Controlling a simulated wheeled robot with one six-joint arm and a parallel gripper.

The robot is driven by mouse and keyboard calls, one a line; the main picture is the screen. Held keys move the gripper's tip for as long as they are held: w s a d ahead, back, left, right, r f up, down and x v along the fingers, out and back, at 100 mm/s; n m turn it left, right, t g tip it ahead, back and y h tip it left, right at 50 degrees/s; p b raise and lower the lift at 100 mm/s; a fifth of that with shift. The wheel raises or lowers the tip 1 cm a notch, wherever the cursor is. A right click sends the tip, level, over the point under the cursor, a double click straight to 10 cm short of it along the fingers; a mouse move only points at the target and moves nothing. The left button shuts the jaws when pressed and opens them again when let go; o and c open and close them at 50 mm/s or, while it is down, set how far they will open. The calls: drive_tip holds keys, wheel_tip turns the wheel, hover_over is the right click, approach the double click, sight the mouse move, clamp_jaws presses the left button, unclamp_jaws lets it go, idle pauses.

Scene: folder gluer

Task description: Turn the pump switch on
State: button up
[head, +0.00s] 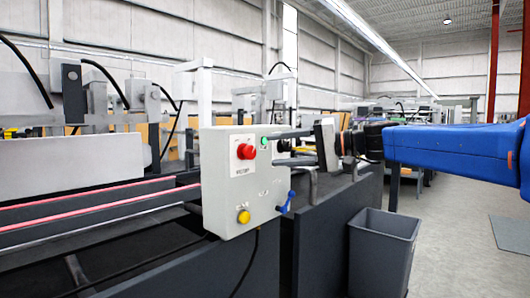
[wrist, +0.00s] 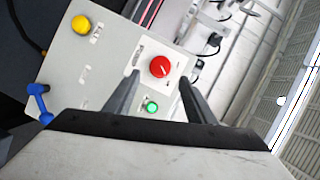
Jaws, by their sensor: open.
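A light grey control box (head: 225,195) stands in the middle of the head view. A round red knob (head: 246,151) sits on a white label plate on its face; the lettering is too small to read surely. In the wrist view the red knob (wrist: 160,67) shows a pale line across its face. My gripper (head: 273,148) reaches in from the right, its fingers near the box's upper right edge. In the wrist view my gripper (wrist: 160,78) is open and empty, with the red knob seen between its fingertips. I see no contact; the depth gap is hard to judge.
The box also carries a green button (wrist: 151,106), a yellow button (head: 243,216) and a blue lever (head: 286,203) on its right side. A conveyor with red-edged rails (head: 100,207) runs left. A grey bin (head: 382,250) stands below my arm.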

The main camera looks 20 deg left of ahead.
drive_tip(key=d+r, duration=0.1)
drive_tip(key=d, duration=0.9)
drive_tip(key=shift+d+r, duration=0.2)
drive_tip(key=shift+d, duration=0.15)
drive_tip(key=shift+s, duration=0.1)
drive_tip(key=s+d+f+m+t+h, duration=0.1)
drive_tip(key=s+d+f+h, duration=0.4)
drive_tip(key=s+d+f, duration=0.5)
drive_tip(key=s+d+f+m+t+h, duration=0.1)
drive_tip(key=s+d+f+t+h, duration=0.1)
drive_tip(key=s+d+f+h, duration=0.4)
drive_tip(key=s+d+f+m+t+h, duration=0.1)
drive_tip(key=s+d+f+h, duration=0.4)
drive_tip(key=s+d+f, duration=0.9)
drive_tip(key=d+f, duration=0.7)
drive_tip(key=f, duration=0.4)
drive_tip(key=shift+f+t+h, duration=0.2)
drive_tip(key=shift+t+h, duration=0.1)
drive_tip(key=shift+c, duration=0.6)
